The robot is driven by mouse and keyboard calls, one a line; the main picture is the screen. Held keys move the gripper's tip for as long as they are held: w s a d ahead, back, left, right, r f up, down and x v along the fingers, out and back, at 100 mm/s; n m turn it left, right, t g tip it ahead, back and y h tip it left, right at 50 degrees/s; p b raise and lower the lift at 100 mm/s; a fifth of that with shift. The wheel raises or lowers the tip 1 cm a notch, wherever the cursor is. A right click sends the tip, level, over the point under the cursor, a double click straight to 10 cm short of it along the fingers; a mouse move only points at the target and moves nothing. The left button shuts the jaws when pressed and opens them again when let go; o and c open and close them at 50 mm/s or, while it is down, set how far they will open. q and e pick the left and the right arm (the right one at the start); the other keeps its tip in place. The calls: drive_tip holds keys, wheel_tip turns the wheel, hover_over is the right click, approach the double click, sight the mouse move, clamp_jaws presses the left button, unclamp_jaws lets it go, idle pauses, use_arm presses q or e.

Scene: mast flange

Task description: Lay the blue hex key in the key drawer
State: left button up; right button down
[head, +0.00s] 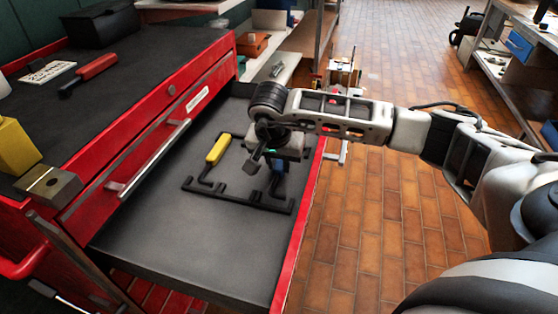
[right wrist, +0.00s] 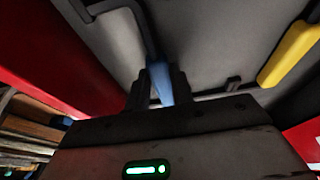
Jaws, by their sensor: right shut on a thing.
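The blue hex key (head: 278,181) is held in my right gripper (head: 272,160), low over the open key drawer (head: 215,252). In the right wrist view the key's blue handle (right wrist: 160,82) is between the two dark fingers of my right gripper (right wrist: 158,92). The gripper hides much of the key in the head view, and I cannot tell whether it touches the drawer floor. A black rack (head: 250,202) lies in the drawer below and around the key. My left gripper is not in view.
A yellow hex key (head: 217,149) lies at the left side of the rack. The red cabinet (head: 150,150) rises left of the drawer, with a red-handled tool (head: 92,70) on top. The near part of the drawer is bare.

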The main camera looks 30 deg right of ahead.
drive_tip(key=shift+f, duration=0.2)
drive_tip(key=c, duration=1.1)
unclamp_jaws()
drive_tip(key=shift+c, duration=0.2)
drive_tip(key=v, duration=1.6)
